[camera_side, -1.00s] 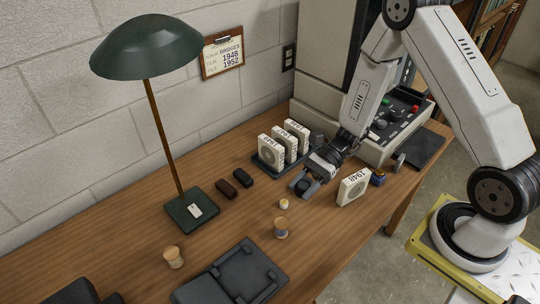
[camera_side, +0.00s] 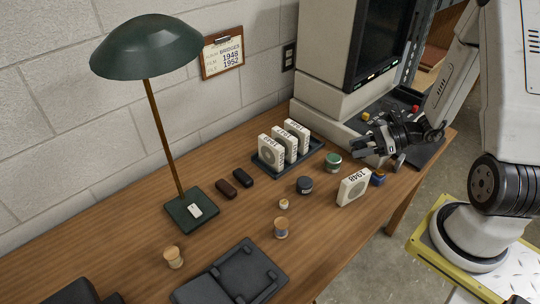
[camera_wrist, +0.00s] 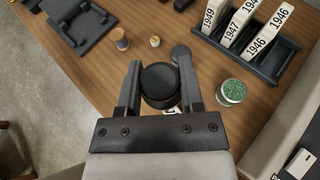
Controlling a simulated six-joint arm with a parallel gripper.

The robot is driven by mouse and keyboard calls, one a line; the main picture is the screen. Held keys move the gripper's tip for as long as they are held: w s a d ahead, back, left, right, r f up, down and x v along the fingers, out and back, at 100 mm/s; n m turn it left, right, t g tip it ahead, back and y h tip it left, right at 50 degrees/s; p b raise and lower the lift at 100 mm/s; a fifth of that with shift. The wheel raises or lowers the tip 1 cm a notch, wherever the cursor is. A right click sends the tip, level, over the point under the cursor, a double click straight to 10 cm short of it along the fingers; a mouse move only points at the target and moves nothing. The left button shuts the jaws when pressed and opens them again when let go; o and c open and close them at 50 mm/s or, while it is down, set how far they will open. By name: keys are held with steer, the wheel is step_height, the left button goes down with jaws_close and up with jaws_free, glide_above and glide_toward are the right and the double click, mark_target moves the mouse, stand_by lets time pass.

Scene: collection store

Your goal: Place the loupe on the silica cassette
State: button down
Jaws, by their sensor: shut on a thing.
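My gripper (camera_wrist: 158,90) is shut on a dark round piece with a brownish rim (camera_wrist: 160,86), which I take to be the loupe. In the side view, my gripper (camera_side: 366,147) is raised near the console's front, and the held piece is hard to make out. A round container of green beads (camera_wrist: 232,92), seemingly the silica cassette, stands on the table to the right of my fingers in the wrist view. It also shows in the side view (camera_side: 333,161), left of my gripper. The two are apart.
A dark round jar (camera_side: 304,185) stands near the green container. A rack (camera_side: 263,165) holds boxes behind. Small jars (camera_side: 281,228) and a lamp (camera_side: 191,211) are further left.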

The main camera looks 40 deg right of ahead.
mark_target(364, 144)
steer(key=shift+s+d+r+m+t+h, duration=0.2)
steer(key=shift+s+d+m+t+h, duration=0.2)
steer(key=shift+d, duration=0.35)
steer(key=shift+s+d+r+m+t+h, duration=0.25)
steer(key=shift+s+d+m+h, duration=0.2)
steer(key=shift+d, duration=0.25)
steer(key=shift+f, duration=0.1)
steer(key=w+d+f, duration=0.1)
steer(key=w+f, duration=0.2)
steer(key=w, duration=0.1)
steer(key=w+d+f, duration=0.2)
steer(key=w+f, duration=0.1)
steer(key=w, duration=0.1)
steer(key=w+d+f, duration=0.1)
steer(key=w+f, duration=0.1)
steer(key=w, duration=0.2)
steer(key=shift+d+f, duration=0.2)
steer(key=shift+f, duration=0.2)
steer(key=shift+w+f, duration=0.25)
steer(key=shift+w, duration=0.05)
steer(key=shift+d+f, duration=0.1)
steer(key=shift+w+f, duration=0.2)
steer(key=shift+f, duration=1.55)
steer(key=shift+f, duration=0.1)
